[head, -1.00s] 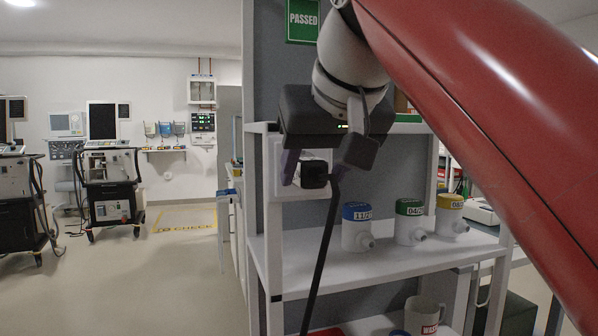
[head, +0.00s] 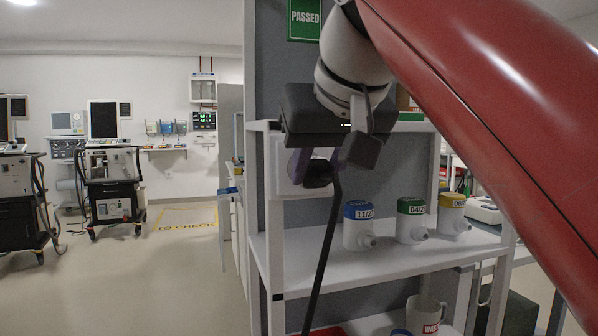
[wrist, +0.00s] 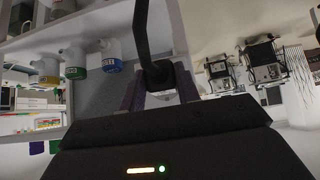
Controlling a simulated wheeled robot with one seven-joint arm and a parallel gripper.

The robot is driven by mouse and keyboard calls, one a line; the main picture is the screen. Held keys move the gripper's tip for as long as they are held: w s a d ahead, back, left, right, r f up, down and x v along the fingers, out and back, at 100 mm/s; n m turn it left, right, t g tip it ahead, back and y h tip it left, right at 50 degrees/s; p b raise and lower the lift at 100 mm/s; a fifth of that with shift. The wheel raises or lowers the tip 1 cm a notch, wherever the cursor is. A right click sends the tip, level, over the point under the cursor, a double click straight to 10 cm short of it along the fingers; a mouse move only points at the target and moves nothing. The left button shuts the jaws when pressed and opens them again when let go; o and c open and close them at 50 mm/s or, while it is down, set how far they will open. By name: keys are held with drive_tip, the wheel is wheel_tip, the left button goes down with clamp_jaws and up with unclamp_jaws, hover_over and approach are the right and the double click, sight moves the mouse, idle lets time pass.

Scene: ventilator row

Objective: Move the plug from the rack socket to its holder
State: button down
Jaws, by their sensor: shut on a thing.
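The black plug (head: 318,174) is at the white rack socket plate (head: 284,178) on the shelf's left upright, and a thick black cable (head: 326,235) hangs down from it. My gripper (head: 315,168) is shut on the plug, with its purple fingers on either side. In the wrist view the plug (wrist: 160,74) sits between the purple fingers, its cable running up the picture. Whether the plug is fully seated in the socket cannot be told, since the gripper and plug cover the contact. I cannot make out the holder.
Blue, green and yellow lidded jars (head: 411,220) stand on the white shelf (head: 385,263) right of the cable. A white jug (head: 424,315) stands lower down. Ventilator carts (head: 113,185) are far left, with open floor (head: 150,270) between. My red arm crosses the right side.

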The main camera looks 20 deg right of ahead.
drive_tip(key=shift+s, duration=0.15)
drive_tip(key=shift+s+b, duration=0.3)
drive_tip(key=shift+s, duration=2.15)
